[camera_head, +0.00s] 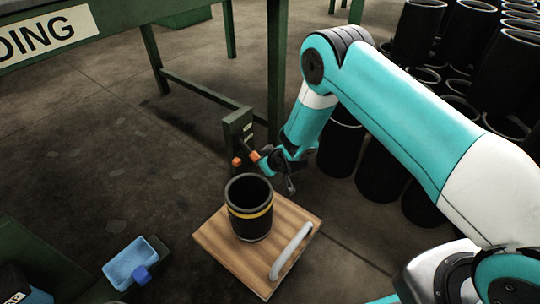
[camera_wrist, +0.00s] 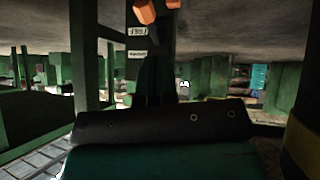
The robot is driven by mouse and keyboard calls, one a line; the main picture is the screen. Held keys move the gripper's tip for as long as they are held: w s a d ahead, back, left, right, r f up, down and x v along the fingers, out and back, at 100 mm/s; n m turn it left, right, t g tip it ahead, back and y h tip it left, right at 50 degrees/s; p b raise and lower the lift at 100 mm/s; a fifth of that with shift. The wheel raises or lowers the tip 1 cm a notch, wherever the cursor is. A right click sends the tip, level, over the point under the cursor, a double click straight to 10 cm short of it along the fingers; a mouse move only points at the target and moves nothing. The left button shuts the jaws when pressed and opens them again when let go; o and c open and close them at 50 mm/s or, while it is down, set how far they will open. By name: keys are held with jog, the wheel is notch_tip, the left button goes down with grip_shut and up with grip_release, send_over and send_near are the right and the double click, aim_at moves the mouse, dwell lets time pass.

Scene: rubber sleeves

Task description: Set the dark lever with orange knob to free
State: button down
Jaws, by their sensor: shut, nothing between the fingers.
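A green post (camera_head: 237,128) stands by the bench leg and carries small white labels. Two orange knobs, a left one (camera_head: 237,161) and a right one (camera_head: 254,156), stick out low on its front. They also show at the top of the wrist view, as a left knob (camera_wrist: 145,12) and a right knob (camera_wrist: 175,5). The lever shafts are too dark to tell apart, and I cannot tell the lever's setting. The labels (camera_wrist: 137,31) are too small to read surely. My gripper (camera_head: 272,162) is shut and empty, close to the right knob; contact cannot be told.
A black sleeve with a yellow band (camera_head: 249,208) stands on a wooden board (camera_head: 215,240) with a grey handle (camera_head: 291,250), just in front of the post. Several black sleeves (camera_head: 380,165) crowd the right.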

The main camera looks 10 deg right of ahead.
jog(key=shift+s+d+r+p, duration=0.15)
jog(key=shift+s+d+r, duration=0.15)
jog(key=shift+s, duration=0.3)
jog(key=shift+s+d+r+p, duration=0.15)
jog(key=shift+s+d+r, duration=0.1)
jog(key=shift+s, duration=0.3)
jog(key=shift+f, duration=0.1)
jog(key=s+a+r+g+y+p, duration=0.1)
jog(key=s+r, duration=0.3)
jog(key=r, duration=0.6)
jog(key=s+a+r+g+p, duration=0.1)
jog(key=s+r+g, duration=0.15)
jog(key=r, duration=0.75)
jog(key=s+a+r+g+y+p, duration=0.15)
jog(key=s+r, duration=0.25)
jog(key=r, duration=0.6)
jog(key=s+d+r+g+p, duration=0.1)
jog(key=s+d+r, duration=0.1)
jog(key=s+r, duration=0.45)
jog(key=s+d+r+g+h+p, duration=0.1)
jog(key=s+r, duration=0.2)
jog(key=s, duration=0.6)
jog(key=s+d+r+g+p, duration=0.1)
jog(key=s+d+r+g, duration=0.1)
jog(key=s+r, duration=0.45)
notch_tip(320, 180, up, 36)
jog(key=s+p, duration=0.2)
jog(key=p, duration=3.5)
jog(key=shift+a+p, duration=0.2)
jog(key=shift+p, duration=0.15)
